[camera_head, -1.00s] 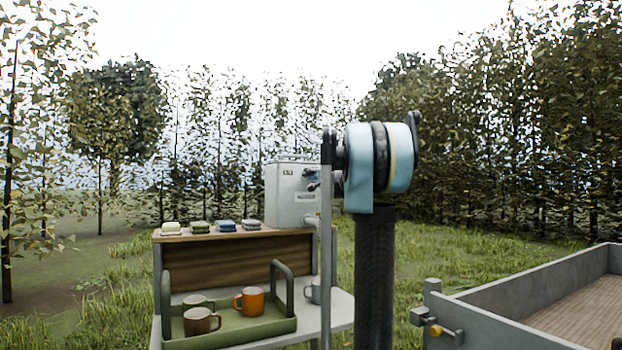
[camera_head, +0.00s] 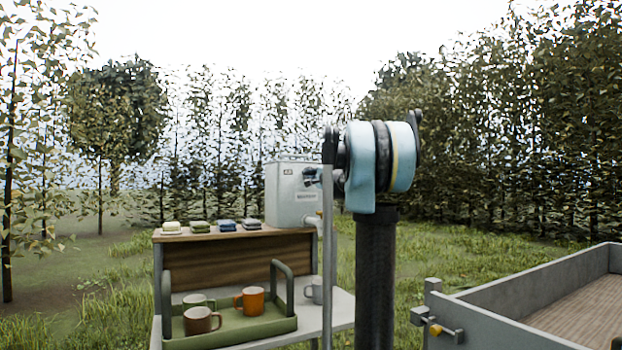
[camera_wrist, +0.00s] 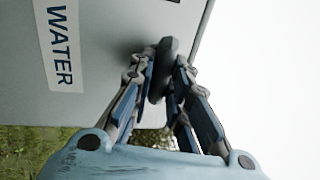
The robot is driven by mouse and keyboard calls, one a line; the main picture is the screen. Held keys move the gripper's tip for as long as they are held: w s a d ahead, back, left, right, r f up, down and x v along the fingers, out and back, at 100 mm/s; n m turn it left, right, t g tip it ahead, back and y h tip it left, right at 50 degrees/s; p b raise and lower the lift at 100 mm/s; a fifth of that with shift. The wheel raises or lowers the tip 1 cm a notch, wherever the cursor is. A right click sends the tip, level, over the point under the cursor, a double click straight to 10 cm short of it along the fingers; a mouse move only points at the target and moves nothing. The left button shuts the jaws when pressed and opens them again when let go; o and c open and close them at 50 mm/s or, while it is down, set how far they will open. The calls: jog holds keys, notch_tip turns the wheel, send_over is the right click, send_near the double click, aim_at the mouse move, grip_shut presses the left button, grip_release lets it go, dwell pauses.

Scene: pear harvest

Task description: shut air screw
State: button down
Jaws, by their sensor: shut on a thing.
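The air screw (camera_wrist: 165,60) is a dark knob on the face of the grey water container, near its edge in the wrist view. My gripper (camera_wrist: 161,78) is shut on it, one finger on each side. In the head view the grey water container (camera_head: 284,190) stands on the wooden shelf behind my arm. There my gripper (camera_head: 312,178) shows small and dark at the container's front face, and the air screw cannot be made out. The container's label reading WATER (camera_wrist: 58,45) shows sideways in the wrist view.
Several folded cloths (camera_head: 227,225) lie on the shelf (camera_head: 240,235) left of the container. Below, a green tray (camera_head: 255,328) holds mugs, and a grey mug (camera_head: 314,290) stands beside it. A grey trailer bed (camera_head: 520,300) is at the right. Rows of trees stand behind.

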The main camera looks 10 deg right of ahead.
jog(key=c, duration=1.6)
grip_release()
jog(key=shift+d+f, duration=0.15)
jog(key=shift+d, duration=0.15)
jog(key=shift+o, duration=0.3)
jog(key=shift+a, duration=0.1)
jog(key=v, duration=1.1)
jog(key=shift+s+f, duration=0.15)
jog(key=shift+s, duration=0.2)
